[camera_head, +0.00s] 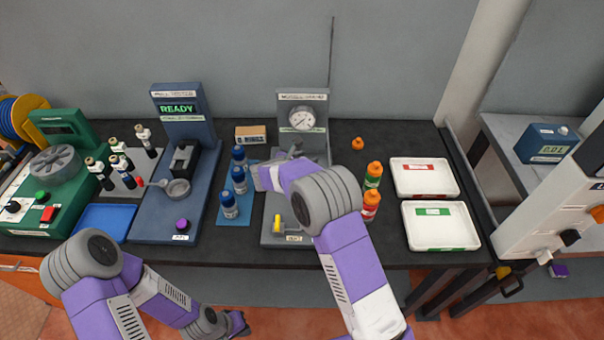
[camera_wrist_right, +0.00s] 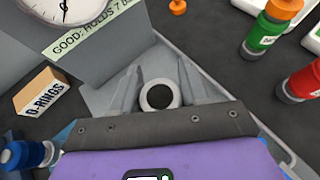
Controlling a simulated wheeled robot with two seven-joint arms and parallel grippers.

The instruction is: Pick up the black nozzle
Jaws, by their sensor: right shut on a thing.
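My right gripper (camera_wrist_right: 158,78) is low over the grey gauge stand. Its two fingers stand on either side of a round part (camera_wrist_right: 158,96) with a pale rim and dark centre, and are shut on it. Seen end-on, I cannot tell whether this part is the black nozzle. In the head view my right wrist hides much of the gripper, and the held part cannot be made out. Several upright black parts with pale tops (camera_head: 106,172) stand on a grey plate at the left. My left gripper (camera_head: 240,324) is low in front of the bench; its jaw opening is unclear.
The gauge (camera_head: 302,118) rises behind my right gripper. Blue-capped bottles (camera_head: 239,180) stand left of it, orange-capped bottles (camera_head: 372,204) to the right. An O-rings box (camera_wrist_right: 42,92), a loose orange cap (camera_head: 357,143) and two white trays (camera_head: 424,162) are nearby.

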